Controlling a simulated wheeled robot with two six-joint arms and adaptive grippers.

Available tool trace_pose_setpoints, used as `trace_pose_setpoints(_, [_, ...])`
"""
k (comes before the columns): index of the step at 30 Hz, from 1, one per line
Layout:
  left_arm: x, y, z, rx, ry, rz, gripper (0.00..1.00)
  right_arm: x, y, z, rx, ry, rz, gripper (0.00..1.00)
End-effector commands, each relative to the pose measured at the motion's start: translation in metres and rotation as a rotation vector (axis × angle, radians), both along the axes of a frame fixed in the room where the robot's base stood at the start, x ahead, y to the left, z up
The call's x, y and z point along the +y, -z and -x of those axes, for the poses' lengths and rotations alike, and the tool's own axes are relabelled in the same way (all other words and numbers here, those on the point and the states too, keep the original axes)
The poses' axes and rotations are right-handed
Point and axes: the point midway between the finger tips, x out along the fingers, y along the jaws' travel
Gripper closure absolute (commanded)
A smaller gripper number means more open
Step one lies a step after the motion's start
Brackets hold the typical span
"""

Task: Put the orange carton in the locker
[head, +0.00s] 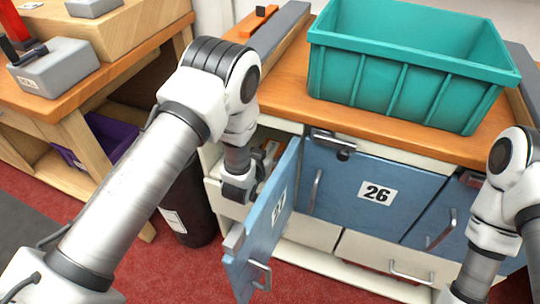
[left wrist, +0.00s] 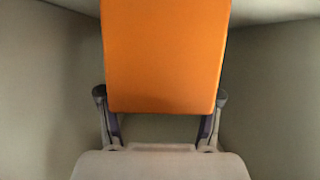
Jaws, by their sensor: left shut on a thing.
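The orange carton (left wrist: 163,50) fills the upper middle of the left wrist view, between the two fingers of my left gripper (left wrist: 162,112). The gripper is shut on it. Pale walls surround the carton on both sides. In the head view my left wrist reaches into the open locker (head: 212,165), behind its blue door (head: 268,228). The door stands swung out, with a partly hidden number label that seems to read 27. Fingers and most of the carton are hidden there. My right arm is at the right edge; its gripper is out of frame.
A teal crate (head: 400,95) stands on the wooden bench top above the lockers. The blue door marked 26 (head: 340,185) is shut. A dark bin (head: 188,205) stands left of the lockers.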

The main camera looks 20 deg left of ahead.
Motion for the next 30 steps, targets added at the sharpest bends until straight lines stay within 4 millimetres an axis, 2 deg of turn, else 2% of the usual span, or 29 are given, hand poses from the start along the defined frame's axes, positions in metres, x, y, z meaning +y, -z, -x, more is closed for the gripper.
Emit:
trace_pose_setpoints(2, [0.0,0.01,0.0,0.0,0.0,0.001,0.81,0.0,0.003,0.0,0.0,0.0,0.0,0.63])
trace_pose_setpoints(11, [0.0,0.012,0.0,-0.001,0.0,0.0,0.81,0.0,0.004,0.0,0.0,0.0,0.0,0.63])
trace_pose_setpoints(12, [0.0,0.013,0.0,-0.001,0.0,0.0,0.33,0.0,0.004,0.0,0.0,0.0,0.0,0.63])
trace_pose_setpoints(14, [0.0,0.012,0.0,-0.001,0.0,0.0,0.11,0.0,0.004,0.0,0.0,0.0,0.0,0.63])
trace_pose_setpoints(23, [0.0,0.011,0.0,-0.001,0.0,0.0,0.11,0.0,0.003,0.0,0.0,0.0,0.0,0.63])
trace_pose_setpoints(26, [0.0,0.006,0.001,0.0,0.0,0.0,0.11,0.0,0.0,0.0,0.0,0.0,0.0,0.63])
trace_pose_setpoints(30, [0.001,-0.003,0.022,0.002,0.0,-0.001,0.11,0.0,-0.005,0.0,0.0,0.0,0.0,0.63])
